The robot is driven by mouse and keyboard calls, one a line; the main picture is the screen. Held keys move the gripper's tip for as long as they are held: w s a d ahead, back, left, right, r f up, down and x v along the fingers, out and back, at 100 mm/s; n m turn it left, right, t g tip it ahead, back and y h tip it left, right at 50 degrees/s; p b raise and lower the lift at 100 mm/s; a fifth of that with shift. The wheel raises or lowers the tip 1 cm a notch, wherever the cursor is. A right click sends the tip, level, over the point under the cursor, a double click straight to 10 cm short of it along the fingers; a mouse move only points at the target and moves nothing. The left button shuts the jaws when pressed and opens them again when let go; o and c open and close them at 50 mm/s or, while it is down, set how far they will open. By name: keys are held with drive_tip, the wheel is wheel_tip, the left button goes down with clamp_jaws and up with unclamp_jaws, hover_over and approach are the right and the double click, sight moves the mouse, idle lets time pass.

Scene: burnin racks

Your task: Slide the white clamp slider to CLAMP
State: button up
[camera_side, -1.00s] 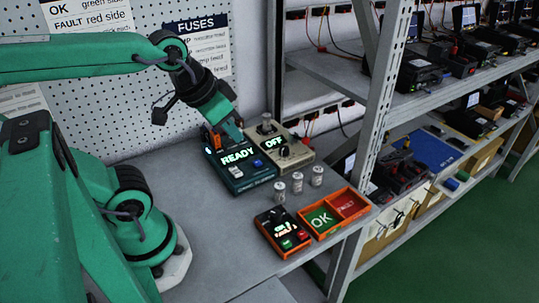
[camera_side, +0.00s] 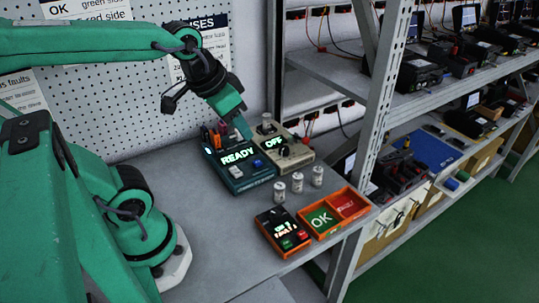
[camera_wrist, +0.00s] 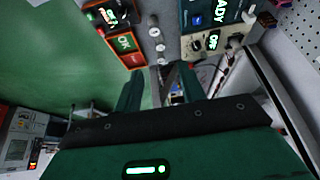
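The teal READY box (camera_side: 238,182) stands on the bench in the side view. A small white piece (camera_side: 236,171), apparently the white clamp slider, is on its front left beside a blue button (camera_side: 257,163). I cannot read any mark on it. My gripper (camera_side: 243,131) is above the back of the boxes, near the gap between the READY box and the beige OFF box (camera_side: 296,155), apart from the white piece. In the wrist view my two fingers stand apart with nothing held between them (camera_wrist: 160,88). The READY box (camera_wrist: 186,46) is partly cut off there.
Several small metal cylinders (camera_side: 297,182) stand in front of the OFF box. An orange OK/FAULT tray (camera_side: 318,236) and an orange-edged tester (camera_side: 283,232) sit near the bench edge. A metal rack post (camera_side: 377,130) rises at the right. Bench left of the READY box is clear.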

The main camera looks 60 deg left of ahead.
drive_tip(key=w+a+g, duration=0.2)
drive_tip(key=w+a, duration=0.4)
drive_tip(key=g, duration=0.3)
hover_over(235, 136)
drive_tip(key=w, duration=0.2)
drive_tip(key=f, duration=1.2)
drive_tip(key=shift+s+d, duration=0.2)
drive_tip(key=shift+a+f, duration=0.35)
drive_tip(key=shift+a, duration=0.1)
drive_tip(key=shift+f, duration=0.1)
drive_tip(key=shift+f, duration=3.8)
clamp_jaws()
